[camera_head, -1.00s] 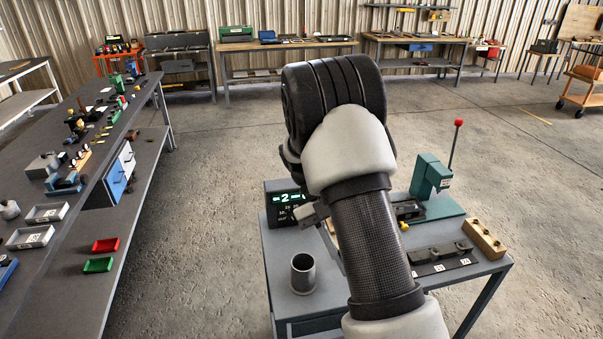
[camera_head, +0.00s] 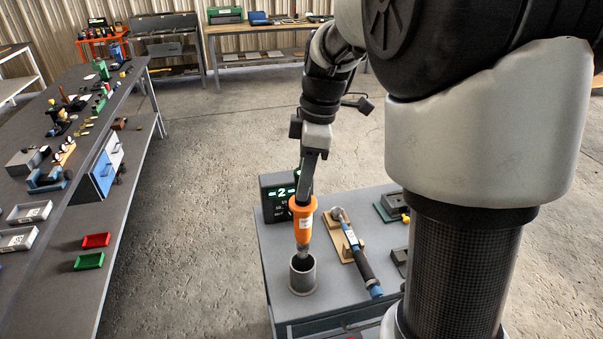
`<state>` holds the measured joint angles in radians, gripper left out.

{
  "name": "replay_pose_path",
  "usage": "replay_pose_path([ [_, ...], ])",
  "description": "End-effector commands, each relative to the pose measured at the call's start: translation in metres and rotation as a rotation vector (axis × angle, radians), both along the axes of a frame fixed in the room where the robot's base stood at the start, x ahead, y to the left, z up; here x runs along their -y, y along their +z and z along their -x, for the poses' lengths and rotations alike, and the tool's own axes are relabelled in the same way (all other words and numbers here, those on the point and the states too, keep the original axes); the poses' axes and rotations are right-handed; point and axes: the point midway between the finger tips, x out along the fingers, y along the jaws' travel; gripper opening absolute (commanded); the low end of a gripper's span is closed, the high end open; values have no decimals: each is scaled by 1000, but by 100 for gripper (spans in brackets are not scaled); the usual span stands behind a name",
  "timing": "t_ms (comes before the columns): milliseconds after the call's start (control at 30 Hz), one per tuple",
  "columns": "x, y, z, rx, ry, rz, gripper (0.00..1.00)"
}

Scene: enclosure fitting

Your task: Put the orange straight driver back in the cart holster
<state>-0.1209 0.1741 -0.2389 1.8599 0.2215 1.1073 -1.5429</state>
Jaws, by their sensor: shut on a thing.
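The orange straight driver (camera_head: 302,222) hangs upright in my gripper (camera_head: 306,197), which is shut on its upper end. The driver's grey lower end is at the mouth of the holster (camera_head: 303,279), a grey open cylinder standing on the cart (camera_head: 350,297). The lower end overlaps the holster's rim in the picture. I cannot tell how far it reaches inside, or whether it touches the wall.
A blue-and-black tool (camera_head: 360,260) lies on a wooden stand right of the holster. A black display (camera_head: 277,198) showing 2 stands behind. My arm hides the cart's right part. A long bench (camera_head: 85,215) with trays is at the left.

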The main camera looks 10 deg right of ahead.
Motion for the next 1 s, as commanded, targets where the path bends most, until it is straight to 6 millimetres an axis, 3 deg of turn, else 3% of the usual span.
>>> replay_pose_path([
  [233, -1, -4, -3, 6, -22, 8, 0],
  [1000, -1, -71, -2, 5, -20, 7, 0],
])
